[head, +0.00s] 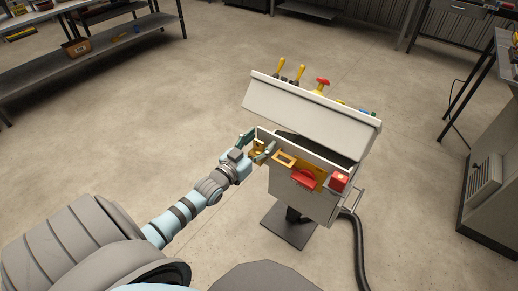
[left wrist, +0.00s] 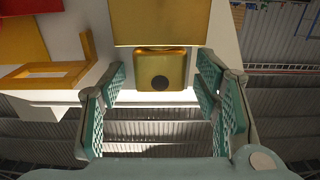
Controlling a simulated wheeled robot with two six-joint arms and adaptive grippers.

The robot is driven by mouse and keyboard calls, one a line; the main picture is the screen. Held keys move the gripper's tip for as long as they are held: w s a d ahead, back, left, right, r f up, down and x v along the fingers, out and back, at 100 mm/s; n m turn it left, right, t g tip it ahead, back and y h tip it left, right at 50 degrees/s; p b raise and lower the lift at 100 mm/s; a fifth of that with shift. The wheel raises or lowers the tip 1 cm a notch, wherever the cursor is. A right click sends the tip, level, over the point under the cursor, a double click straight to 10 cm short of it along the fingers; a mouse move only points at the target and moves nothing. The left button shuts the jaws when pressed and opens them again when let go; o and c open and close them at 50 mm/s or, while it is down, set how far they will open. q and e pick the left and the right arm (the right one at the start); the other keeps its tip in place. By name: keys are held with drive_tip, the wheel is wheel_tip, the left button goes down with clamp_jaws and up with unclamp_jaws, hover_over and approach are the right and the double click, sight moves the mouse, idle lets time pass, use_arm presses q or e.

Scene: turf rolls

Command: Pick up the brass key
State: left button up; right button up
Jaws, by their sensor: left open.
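My left gripper (head: 258,144) is open at the left front of a white control box. A brass-coloured piece (head: 257,153), which looks like the brass key, sits between its fingers. In the left wrist view the piece (left wrist: 160,72) shows as a rounded block with a dark round spot, below a larger brass block (left wrist: 160,22). The open fingers of the gripper (left wrist: 161,88) stand on either side, with gaps visible at both sides. How the piece is fixed to the box is hard to tell. My right gripper is not in view.
The white control box (head: 295,186) stands on a dark post and base plate. Its front carries a yellow frame (head: 285,159), a red handle (head: 305,178) and a red button block (head: 339,181). Yellow-handled levers (head: 281,66) and a red knob (head: 322,84) rise behind its top.

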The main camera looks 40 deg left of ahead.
use_arm(q)
drive_tip(key=shift+s+r, duration=0.1)
drive_tip(key=shift+r, duration=0.05)
drive_tip(key=c, duration=1.3)
